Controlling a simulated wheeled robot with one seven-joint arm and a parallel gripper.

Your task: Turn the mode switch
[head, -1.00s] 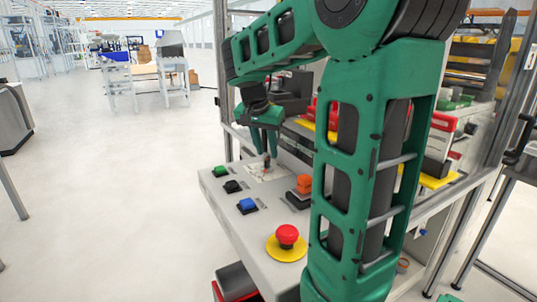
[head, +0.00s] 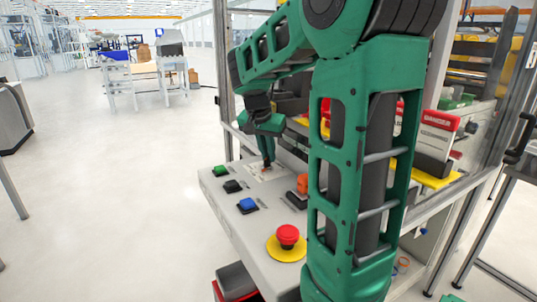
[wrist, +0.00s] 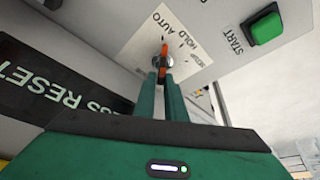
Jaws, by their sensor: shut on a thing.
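The mode switch (wrist: 163,62) is a small round switch with an orange-red handle. It sits on a white label plate (wrist: 190,65) with AUTO, HOLD and a third, hard-to-read word. My gripper (wrist: 164,72) is shut on the handle, with its two green fingers close together from below in the wrist view. The handle points roughly along the fingers, near the HOLD and AUTO side. In the head view my gripper (head: 267,165) reaches down to the panel's far end, and its fingers mostly hide the switch.
The grey control panel (head: 225,205) carries a green START button (wrist: 265,27), a black button (head: 232,186), a blue button (head: 247,205), an orange control (head: 303,183) and a red emergency stop (head: 288,236) on yellow. Metal frame posts stand close at right. The floor at left is open.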

